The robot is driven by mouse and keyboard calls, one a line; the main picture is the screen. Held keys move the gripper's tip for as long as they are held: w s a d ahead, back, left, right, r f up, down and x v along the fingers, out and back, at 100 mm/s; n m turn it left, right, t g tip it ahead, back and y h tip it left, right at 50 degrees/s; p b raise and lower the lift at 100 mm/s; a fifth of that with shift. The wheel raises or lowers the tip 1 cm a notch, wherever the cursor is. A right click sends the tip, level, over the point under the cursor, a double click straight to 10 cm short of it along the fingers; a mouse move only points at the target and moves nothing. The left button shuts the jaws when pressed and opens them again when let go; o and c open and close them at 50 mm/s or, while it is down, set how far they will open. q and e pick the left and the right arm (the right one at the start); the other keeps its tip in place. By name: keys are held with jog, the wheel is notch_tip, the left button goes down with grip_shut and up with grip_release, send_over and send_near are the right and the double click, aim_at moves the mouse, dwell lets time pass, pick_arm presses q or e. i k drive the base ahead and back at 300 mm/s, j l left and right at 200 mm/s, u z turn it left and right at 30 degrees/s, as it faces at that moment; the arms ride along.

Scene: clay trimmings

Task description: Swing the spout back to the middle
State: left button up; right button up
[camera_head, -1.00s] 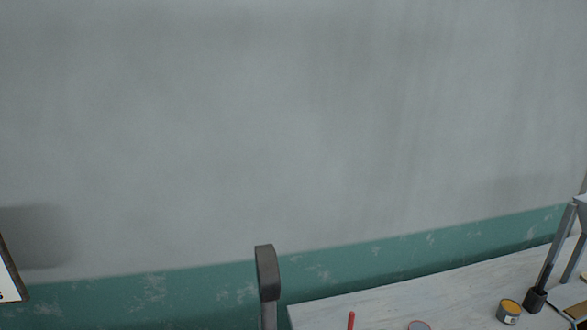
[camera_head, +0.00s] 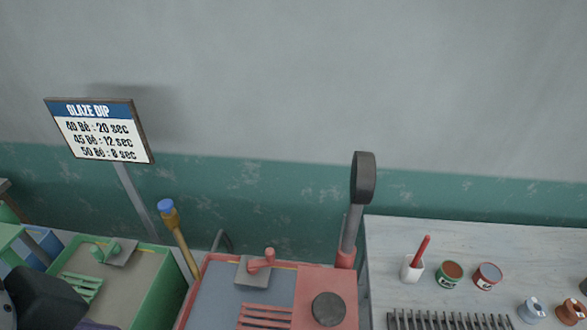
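Two spouts are in view, and I cannot tell which one the task means. A red spout (camera_head: 262,259) sits on a grey plate at the back of the red-rimmed basin (camera_head: 325,285), near its left-right middle. A green spout (camera_head: 106,251) sits on a grey plate at the back of the green-rimmed basin (camera_head: 160,306), to the left. The front parts of both basins are cut off by the lower edge. A dark rounded shape (camera_head: 45,298) covers part of the green basin; I cannot tell what it is. No gripper fingers show.
A tall dark-headed post (camera_head: 362,180) rises at the red basin's right rear. A blue-tipped yellow stick (camera_head: 176,235) leans between the basins. A glaze dip sign (camera_head: 100,130) stands behind. The white table (camera_head: 450,240) at right holds tins, a cup and a toothed rack.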

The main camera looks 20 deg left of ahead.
aim_at(175, 230)
jog(key=k+j+u, duration=0.2)
jog(key=k+j, duration=0.35)
jog(key=k+j+u, duration=0.25)
jog(key=k+j, duration=0.25)
jog(key=j, duration=0.1)
